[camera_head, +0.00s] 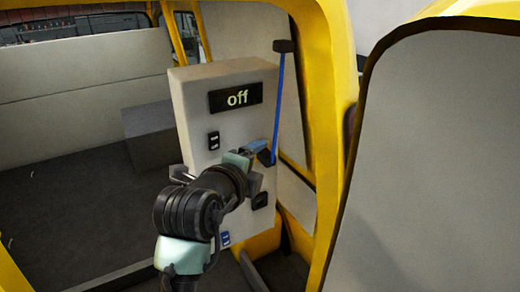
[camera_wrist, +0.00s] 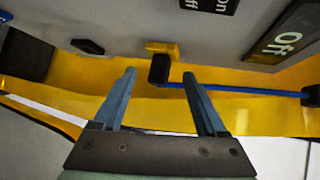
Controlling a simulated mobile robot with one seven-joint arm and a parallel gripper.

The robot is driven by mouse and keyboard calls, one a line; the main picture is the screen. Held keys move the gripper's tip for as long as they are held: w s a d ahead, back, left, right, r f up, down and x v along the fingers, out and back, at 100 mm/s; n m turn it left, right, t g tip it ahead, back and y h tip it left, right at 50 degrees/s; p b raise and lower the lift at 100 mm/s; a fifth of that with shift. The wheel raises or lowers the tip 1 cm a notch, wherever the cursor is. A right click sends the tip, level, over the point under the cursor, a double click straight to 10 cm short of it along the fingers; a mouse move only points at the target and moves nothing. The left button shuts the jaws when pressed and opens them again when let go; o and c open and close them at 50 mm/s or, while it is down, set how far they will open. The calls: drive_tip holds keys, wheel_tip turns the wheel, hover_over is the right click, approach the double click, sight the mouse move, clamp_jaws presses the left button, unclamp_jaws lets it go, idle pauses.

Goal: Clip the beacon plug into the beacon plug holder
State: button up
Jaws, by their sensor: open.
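The beacon plug appears to be the small black block (camera_wrist: 159,69) at the end of a blue cable (camera_wrist: 240,90). In the wrist view it lies ahead of and between the two blue fingertips of my gripper (camera_wrist: 160,76), which are spread apart. I cannot tell whether the fingers reach around it. A yellow piece (camera_wrist: 162,47) is directly behind the plug. In the head view my gripper (camera_head: 263,149) is at the right side of the white box, near the cable's lower end. The holder is not clearly identifiable; a black fitting (camera_wrist: 88,46) on the box may be it.
The white box (camera_head: 195,90) carries an "off" display (camera_head: 236,97) and a rocker switch (camera_head: 214,140). The cable runs up to a black piece (camera_head: 284,46). A yellow frame post (camera_head: 325,110) stands close on the right. Open dark floor (camera_head: 80,210) lies left.

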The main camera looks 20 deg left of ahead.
drive_tip(key=shift+p+x, duration=0.4)
drive_tip(key=shift+x, duration=0.9)
clamp_jaws()
drive_tip(key=shift+s+d+f, duration=0.2)
drive_tip(key=shift+s+d, duration=0.2)
drive_tip(key=shift+d, duration=0.1)
idle(0.5)
drive_tip(key=shift+s+d+r, duration=0.15)
drive_tip(key=shift+s+d, duration=0.1)
drive_tip(key=shift+d, duration=0.1)
drive_tip(key=s+d, duration=0.3)
drive_tip(key=d, duration=0.1)
drive_tip(key=shift+s+d+b, duration=0.4)
drive_tip(key=shift+b, duration=0.05)
